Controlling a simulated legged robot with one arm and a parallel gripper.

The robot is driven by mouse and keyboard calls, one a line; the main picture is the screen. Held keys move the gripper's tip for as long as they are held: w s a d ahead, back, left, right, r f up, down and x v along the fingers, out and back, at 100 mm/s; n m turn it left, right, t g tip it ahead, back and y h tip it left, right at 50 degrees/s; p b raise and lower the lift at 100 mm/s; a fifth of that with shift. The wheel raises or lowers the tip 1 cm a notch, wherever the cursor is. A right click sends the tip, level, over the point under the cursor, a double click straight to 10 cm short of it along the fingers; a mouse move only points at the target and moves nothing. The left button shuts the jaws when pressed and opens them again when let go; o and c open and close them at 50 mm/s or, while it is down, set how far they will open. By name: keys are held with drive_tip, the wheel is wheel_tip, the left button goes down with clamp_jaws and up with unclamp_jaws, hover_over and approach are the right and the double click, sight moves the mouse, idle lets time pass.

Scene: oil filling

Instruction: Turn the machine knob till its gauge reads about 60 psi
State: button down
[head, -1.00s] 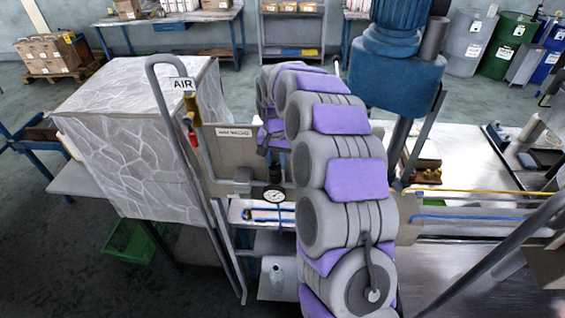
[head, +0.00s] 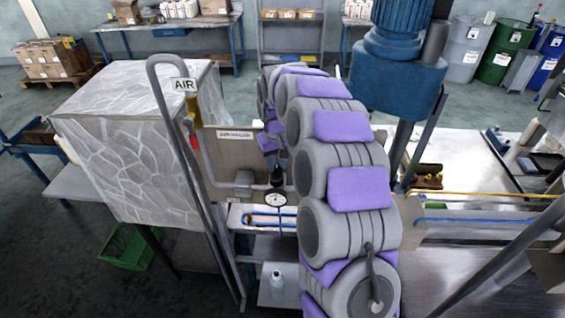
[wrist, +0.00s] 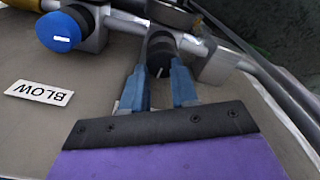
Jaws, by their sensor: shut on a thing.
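The black machine knob (wrist: 160,50) has a pale mark on its face. It sits on a grey pipe fitting in the wrist view. The blue fingers of my gripper (wrist: 159,84) are on either side of the knob and shut on it. The round white-faced gauge (head: 275,198) hangs on the pipework left of my arm in the head view. Its dial is too small there to read. Only the gauge's edge (wrist: 172,13) shows at the top of the wrist view, with its face hidden. My arm hides much of the panel in the head view.
A blue knob (wrist: 58,31) sits left of the black one, above a BLOW label (wrist: 38,92). An AIR-labelled pipe (head: 187,85) stands left of the panel. A large blue machine head (head: 392,85) stands close on the arm's right.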

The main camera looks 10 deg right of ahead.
sight(277, 174)
drive_tip(key=shift+n+g, duration=0.4)
drive_tip(key=shift+g, duration=0.2)
drive_tip(key=shift+s+a+f, duration=0.15)
drive_tip(key=shift+s+f, duration=0.45)
drive_tip(key=shift+f, duration=0.3)
drive_tip(key=shift+s+a+f, duration=0.1)
drive_tip(key=shift+s+f, duration=0.45)
drive_tip(key=shift+f, duration=0.35)
drive_tip(key=c, duration=0.9)
unclamp_jaws()
drive_tip(key=o, duration=0.3)
drive_tip(key=shift+t, duration=0.3)
drive_tip(key=r, duration=0.2)
drive_tip(key=w+r, duration=0.1)
drive_tip(key=r, duration=0.5)
drive_tip(key=shift+w+a+b, duration=0.25)
drive_tip(key=shift+w+b, duration=0.1)
drive_tip(key=shift+b, duration=0.05)
drive_tip(key=shift+t, duration=0.3)
drive_tip(key=shift+d+r, duration=0.15)
drive_tip(key=shift+r, duration=3.1)
drive_tip(key=shift+d+r, duration=0.1)
drive_tip(key=shift+r, duration=3.1)
